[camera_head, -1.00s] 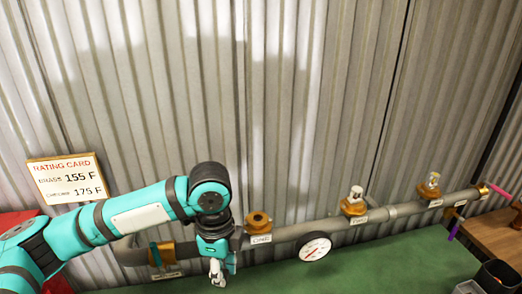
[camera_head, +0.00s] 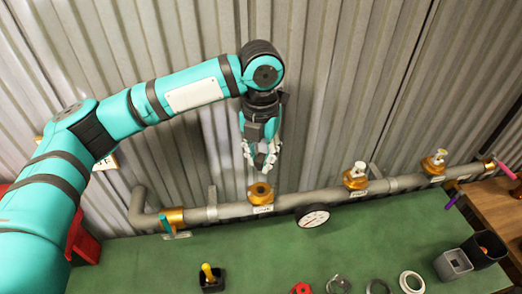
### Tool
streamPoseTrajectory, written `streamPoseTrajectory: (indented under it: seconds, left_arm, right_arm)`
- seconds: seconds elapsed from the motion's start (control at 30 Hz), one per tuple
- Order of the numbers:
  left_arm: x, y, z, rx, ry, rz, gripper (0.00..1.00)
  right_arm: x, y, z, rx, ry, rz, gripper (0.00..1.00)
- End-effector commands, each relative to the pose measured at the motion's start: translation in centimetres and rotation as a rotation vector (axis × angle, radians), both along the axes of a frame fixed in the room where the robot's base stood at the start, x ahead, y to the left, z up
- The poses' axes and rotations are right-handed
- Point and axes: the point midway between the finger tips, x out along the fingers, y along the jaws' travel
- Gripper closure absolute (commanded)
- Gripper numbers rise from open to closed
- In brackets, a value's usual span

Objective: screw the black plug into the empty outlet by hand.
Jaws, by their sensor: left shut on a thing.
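The empty outlet (camera_head: 261,193) is a brass fitting with an open top on the grey pipe, left of the round gauge. My left gripper (camera_head: 262,164) hangs fingers down just above it, with a gap between. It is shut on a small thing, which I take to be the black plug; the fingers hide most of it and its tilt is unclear. Two other brass outlets, right of the gauge, carry pale plugs: one in the middle (camera_head: 357,171) and one further right (camera_head: 438,160). My right gripper is not in view.
The pipe (camera_head: 232,211) runs along the corrugated wall behind a green bench (camera_head: 260,250). A white-faced gauge (camera_head: 313,216) stands in front of it. A black holder with a yellow piece (camera_head: 209,277), a red part (camera_head: 300,288), rings (camera_head: 411,281) and cups (camera_head: 453,265) stand nearer.

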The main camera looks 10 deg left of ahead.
Motion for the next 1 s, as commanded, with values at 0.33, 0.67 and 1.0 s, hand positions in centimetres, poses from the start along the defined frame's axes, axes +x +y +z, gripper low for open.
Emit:
streamPoseTrajectory:
  seconds: [0.33, 0.67, 1.0]
  left_arm:
    - [0.0, 0.0, -0.4, 0.001, 0.001, 0.001, 1.00]
    - [0.0, 0.0, -2.8, 0.000, 0.002, 0.001, 1.00]
    - [0.0, 0.0, -5.4, 0.000, 0.000, 0.001, 1.00]
  right_arm:
    - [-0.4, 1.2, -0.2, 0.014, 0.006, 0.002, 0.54]
    - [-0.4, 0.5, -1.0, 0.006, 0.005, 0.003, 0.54]
    - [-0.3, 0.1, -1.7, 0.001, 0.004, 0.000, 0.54]
